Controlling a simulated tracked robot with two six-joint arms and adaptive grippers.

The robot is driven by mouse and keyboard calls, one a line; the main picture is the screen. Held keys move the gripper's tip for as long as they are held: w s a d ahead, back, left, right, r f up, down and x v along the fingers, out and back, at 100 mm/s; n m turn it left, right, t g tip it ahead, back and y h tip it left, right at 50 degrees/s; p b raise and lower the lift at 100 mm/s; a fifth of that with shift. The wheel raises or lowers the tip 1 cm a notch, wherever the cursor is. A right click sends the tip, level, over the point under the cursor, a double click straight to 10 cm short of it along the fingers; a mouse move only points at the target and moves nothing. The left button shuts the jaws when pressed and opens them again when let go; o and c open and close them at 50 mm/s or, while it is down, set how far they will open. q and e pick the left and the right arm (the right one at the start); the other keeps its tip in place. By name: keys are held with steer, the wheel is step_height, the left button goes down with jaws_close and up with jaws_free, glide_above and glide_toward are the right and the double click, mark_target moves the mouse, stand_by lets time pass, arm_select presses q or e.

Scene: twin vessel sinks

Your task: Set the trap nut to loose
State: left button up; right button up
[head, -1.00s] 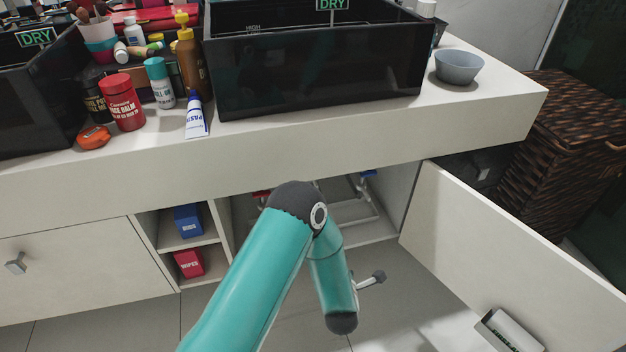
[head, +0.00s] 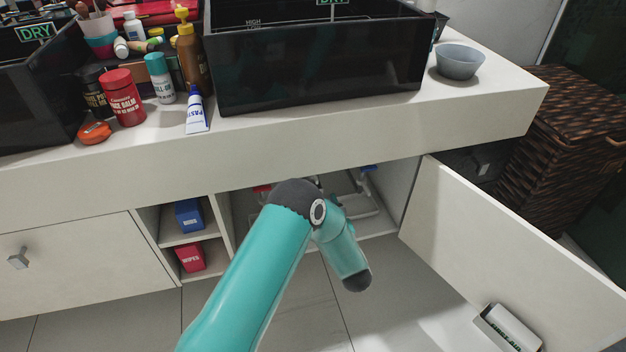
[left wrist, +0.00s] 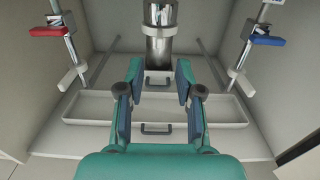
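In the left wrist view, a chrome drain trap (left wrist: 160,48) hangs upright in the open cabinet, at the upper middle. A wider collar on it may be the trap nut, but its setting cannot be read. My left gripper (left wrist: 158,78) is open, with its two fingers apart on either side of the trap's lower end in the picture. Nothing is between the fingertips in contact with them. In the head view my left arm reaches down before the cabinet, and its gripper is hidden. My right gripper is in neither view.
A red valve handle (left wrist: 46,31) and a blue one (left wrist: 269,40) flank the trap. A white tray (left wrist: 88,106) lies on the cabinet floor. The cabinet door (head: 510,260) stands open at right. The counter (head: 320,145) overhangs the opening.

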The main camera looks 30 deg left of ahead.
mark_target(317, 179)
arm_select(q)
steer(key=b+x, duration=0.2)
steer(key=x, duration=0.8)
steer(key=shift+w+a, duration=0.15)
steer(key=shift+w, duration=0.1)
jaws_close()
